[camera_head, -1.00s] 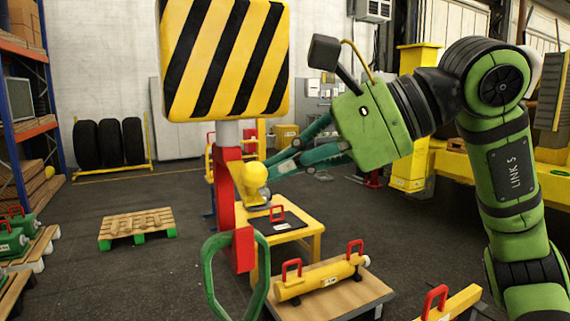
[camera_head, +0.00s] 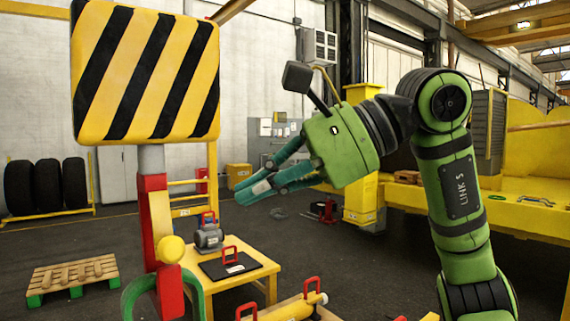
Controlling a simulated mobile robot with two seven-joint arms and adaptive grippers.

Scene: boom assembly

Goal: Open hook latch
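The crane hook block (camera_head: 147,75) is a yellow and black striped plate hanging at the left. Below it are a grey shaft (camera_head: 151,158) and a red plate (camera_head: 148,220). A yellow latch (camera_head: 159,215) lies along the red plate, with a round yellow knob (camera_head: 171,249) at its lower end. The green hook (camera_head: 136,292) is cut off by the bottom edge. My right gripper (camera_head: 240,192) is right of the latch and apart from it in the picture. Its teal fingers meet closely at the tips and hold nothing visible. My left gripper is not in view.
A yellow table (camera_head: 262,271) with a grey motor (camera_head: 208,238) and a black plate (camera_head: 228,265) stands behind the hook. A yellow cylinder (camera_head: 290,311) is at the bottom. A pallet (camera_head: 72,275) lies at left. Yellow machinery (camera_head: 361,205) stands at right.

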